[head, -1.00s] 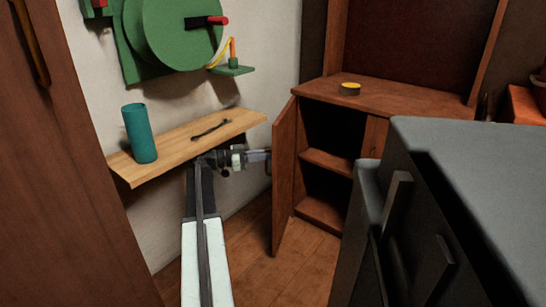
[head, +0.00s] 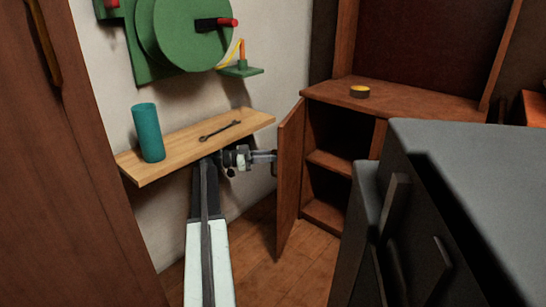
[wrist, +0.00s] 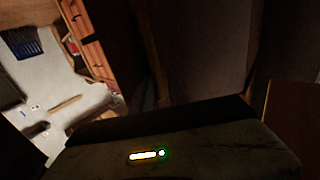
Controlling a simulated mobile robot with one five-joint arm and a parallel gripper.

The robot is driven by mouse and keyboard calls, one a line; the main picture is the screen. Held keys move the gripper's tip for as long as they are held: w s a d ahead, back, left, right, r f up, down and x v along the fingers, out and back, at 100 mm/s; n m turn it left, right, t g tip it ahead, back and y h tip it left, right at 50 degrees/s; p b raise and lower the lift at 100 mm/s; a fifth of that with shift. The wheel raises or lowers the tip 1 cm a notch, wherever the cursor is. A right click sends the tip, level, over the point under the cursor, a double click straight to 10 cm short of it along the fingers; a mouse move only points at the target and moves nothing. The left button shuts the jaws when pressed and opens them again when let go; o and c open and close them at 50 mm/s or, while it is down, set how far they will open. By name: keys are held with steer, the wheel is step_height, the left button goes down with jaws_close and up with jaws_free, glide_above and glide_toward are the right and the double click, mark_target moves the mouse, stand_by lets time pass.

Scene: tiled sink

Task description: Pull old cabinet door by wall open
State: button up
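The brown wooden cabinet (head: 395,101) stands in the corner by the wall in the head view. Its left door (head: 290,180) stands swung out, and the shelves behind it show. My gripper (head: 273,157) is at the outer face of this door, near its left edge, at about the height of the upper shelf. It seems to touch the door or its handle; the handle and fingertips are too small to make out. Whether the fingers are shut cannot be told. The wrist view does not show the fingers or the door clearly.
A wooden wall shelf (head: 190,142) with a teal cylinder (head: 148,132) and a dark wrench (head: 220,130) is above my arm. A grey-black appliance (head: 470,160) stands close on the right. A tall brown panel (head: 60,180) is at left. Some wooden floor (head: 245,255) is clear.

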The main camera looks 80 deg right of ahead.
steer(key=v, duration=0.7)
steer(key=shift+w+a, duration=0.15)
steer(key=shift+w, duration=0.2)
